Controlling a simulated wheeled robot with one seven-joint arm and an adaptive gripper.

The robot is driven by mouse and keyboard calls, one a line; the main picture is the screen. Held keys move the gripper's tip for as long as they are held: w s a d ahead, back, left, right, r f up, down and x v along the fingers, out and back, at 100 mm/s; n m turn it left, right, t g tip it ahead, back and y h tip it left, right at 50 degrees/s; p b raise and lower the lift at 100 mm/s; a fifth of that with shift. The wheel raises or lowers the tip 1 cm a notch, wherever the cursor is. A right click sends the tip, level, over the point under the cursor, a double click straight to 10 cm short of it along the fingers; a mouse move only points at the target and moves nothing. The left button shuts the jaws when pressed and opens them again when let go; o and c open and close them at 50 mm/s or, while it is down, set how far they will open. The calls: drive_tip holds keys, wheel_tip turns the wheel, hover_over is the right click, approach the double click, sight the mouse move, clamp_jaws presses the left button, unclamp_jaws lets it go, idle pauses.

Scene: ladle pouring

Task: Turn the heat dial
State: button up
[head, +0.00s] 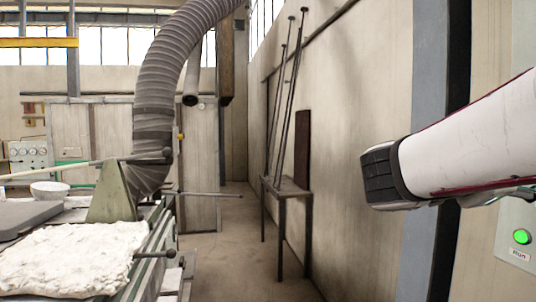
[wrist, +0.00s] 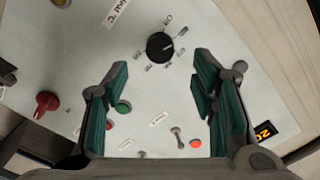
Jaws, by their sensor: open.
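The heat dial appears to be the black round knob (wrist: 160,46) on the pale control panel (wrist: 145,88) in the wrist view, with printed marks around it and a tilted label (wrist: 117,12) ending in °C nearby. A light pointer line shows on the knob. My gripper (wrist: 161,68) is open in the wrist view, its teal-padded fingers apart. The knob shows between and just beyond the fingertips; I cannot tell the remaining distance. In the head view my gripper cannot be made out; only part of my white arm shows at the right.
The panel also carries a red knob (wrist: 47,101), a green button (wrist: 123,107), a toggle switch (wrist: 178,136), an orange-red lamp (wrist: 195,143) and an orange display (wrist: 263,131). In the head view, a lit green Run button (head: 522,237) is at the right edge. A metal stand (head: 288,188) leans-side the wall.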

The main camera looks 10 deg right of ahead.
drive_tip(key=a, duration=0.5)
drive_tip(key=shift+s+a, duration=0.15)
drive_tip(key=shift+s, duration=0.05)
